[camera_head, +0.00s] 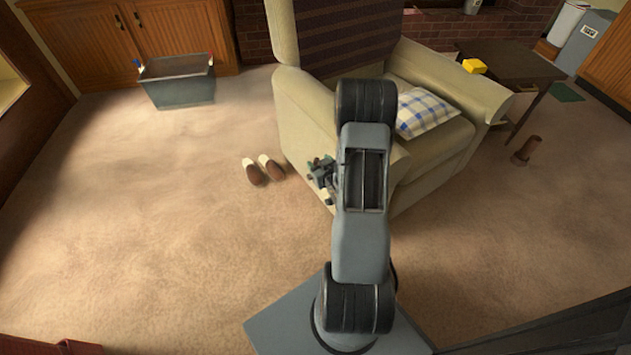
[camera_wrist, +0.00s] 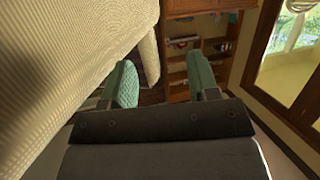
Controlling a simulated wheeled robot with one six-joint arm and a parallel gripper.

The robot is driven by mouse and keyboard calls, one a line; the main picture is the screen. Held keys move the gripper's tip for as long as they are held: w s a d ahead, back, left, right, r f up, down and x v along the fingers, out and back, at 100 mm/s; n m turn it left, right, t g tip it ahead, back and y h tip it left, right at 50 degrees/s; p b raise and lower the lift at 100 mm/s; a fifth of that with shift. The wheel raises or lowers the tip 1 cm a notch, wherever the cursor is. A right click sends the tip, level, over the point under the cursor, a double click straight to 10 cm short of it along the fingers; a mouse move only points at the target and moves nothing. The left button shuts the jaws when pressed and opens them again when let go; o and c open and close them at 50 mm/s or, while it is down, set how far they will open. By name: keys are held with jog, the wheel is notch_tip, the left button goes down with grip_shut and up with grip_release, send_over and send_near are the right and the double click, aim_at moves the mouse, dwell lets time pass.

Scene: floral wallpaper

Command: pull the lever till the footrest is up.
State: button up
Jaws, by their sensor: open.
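The cream armchair (camera_head: 302,105) stands in the middle of the head view, behind my arm. Its front panel, where the footrest (camera_head: 436,168) lies folded down, is partly hidden by my arm. My gripper (camera_head: 318,166) is low beside the chair's left side, near its front corner. I cannot make out the lever in either view. In the wrist view, my gripper (camera_wrist: 160,62) has its two green fingers apart with nothing seen between them. The armchair's ribbed fabric (camera_wrist: 65,55) fills the left of that view, close to the left finger.
A pair of brown and white slippers (camera_head: 264,169) lies on the carpet left of the chair. A grey bin (camera_head: 180,88) stands farther back. A dark side table (camera_head: 515,68) and a brown boot-like object (camera_head: 526,150) are at right.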

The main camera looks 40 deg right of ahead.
aim_at(316, 164)
jog(key=s+d+f+m+t+h+b, duration=0.1)
jog(key=s+f+m+t+b, duration=0.3)
jog(key=f, duration=0.6)
jog(key=w+d+b, duration=0.1)
jog(key=w, duration=0.3)
jog(key=w+d+n+b, duration=0.1)
jog(key=w, duration=0.3)
jog(key=w+d+n+g+b, duration=0.1)
jog(key=w+b, duration=0.1)
jog(key=w, duration=0.2)
jog(key=shift+w+d+f, duration=0.15)
jog(key=shift+w, duration=0.05)
jog(key=shift+c, duration=0.3)
grip_shut()
